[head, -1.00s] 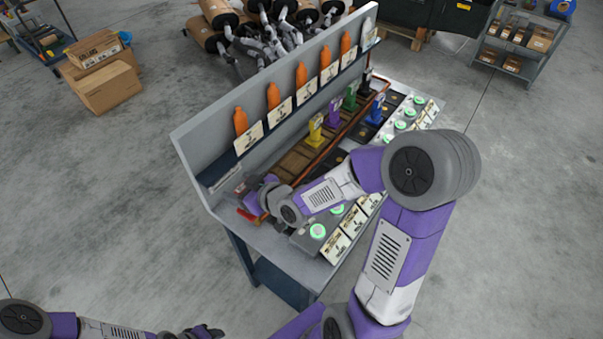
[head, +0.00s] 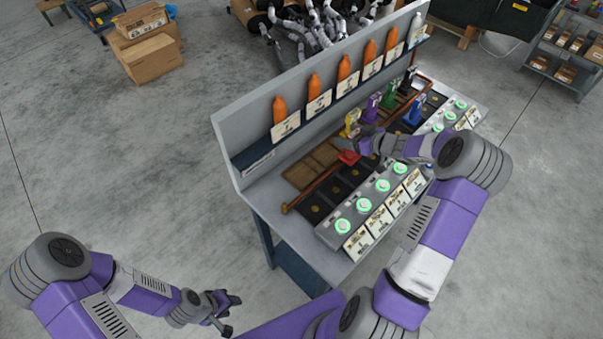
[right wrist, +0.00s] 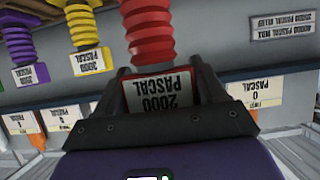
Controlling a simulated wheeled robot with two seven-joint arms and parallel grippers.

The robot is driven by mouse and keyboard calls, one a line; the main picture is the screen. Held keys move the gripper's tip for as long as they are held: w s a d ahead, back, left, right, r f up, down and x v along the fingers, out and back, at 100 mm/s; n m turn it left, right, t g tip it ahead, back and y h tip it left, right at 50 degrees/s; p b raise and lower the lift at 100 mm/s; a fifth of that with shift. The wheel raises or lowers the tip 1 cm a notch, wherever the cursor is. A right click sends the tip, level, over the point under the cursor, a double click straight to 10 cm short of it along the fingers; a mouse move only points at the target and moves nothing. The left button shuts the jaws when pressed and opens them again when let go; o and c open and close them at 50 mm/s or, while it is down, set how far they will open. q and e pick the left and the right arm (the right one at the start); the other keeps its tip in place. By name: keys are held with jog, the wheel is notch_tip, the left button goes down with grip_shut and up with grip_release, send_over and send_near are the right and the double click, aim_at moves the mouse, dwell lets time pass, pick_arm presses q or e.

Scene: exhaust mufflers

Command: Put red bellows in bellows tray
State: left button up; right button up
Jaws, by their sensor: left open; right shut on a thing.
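The red bellows (head: 348,157) is in my right gripper (head: 358,148), over the middle of the workbench. In the right wrist view the red ribbed bellows (right wrist: 147,35) stands between the dark fingers, with its "2000 PASCAL" label (right wrist: 160,90) upside down. The brown compartment tray (head: 298,177) lies along the bench, with bare compartments at its left end. Yellow (head: 350,122), purple (head: 371,107) and green (head: 388,93) bellows stand in a row beyond them. My left gripper (head: 232,314) is open and empty, off the bench at lower left.
A blue bellows (head: 415,110) stands nearer the front row of dark squares. Green-lit buttons (head: 342,226) and label cards line the bench front. Orange bottles (head: 279,111) stand on the back panel's shelf. A copper-coloured rail (head: 306,194) runs between tray and dark squares.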

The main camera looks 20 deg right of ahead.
jog(key=shift+s+d+f, duration=0.1)
jog(key=shift+d+f, duration=0.05)
jog(key=shift+f, duration=0.05)
jog(key=w+a+f+b, duration=0.1)
jog(key=a+b, duration=0.3)
jog(key=a, duration=0.4)
jog(key=w+a+f+b, duration=0.2)
jog(key=a+b, duration=0.1)
jog(key=a, duration=0.6)
jog(key=shift+w+f+b, duration=0.25)
jog(key=shift+w+b, duration=0.15)
jog(key=shift+a+f, duration=0.1)
jog(key=shift+f, duration=0.15)
jog(key=o, duration=1.7)
jog(key=shift+c, duration=0.2)
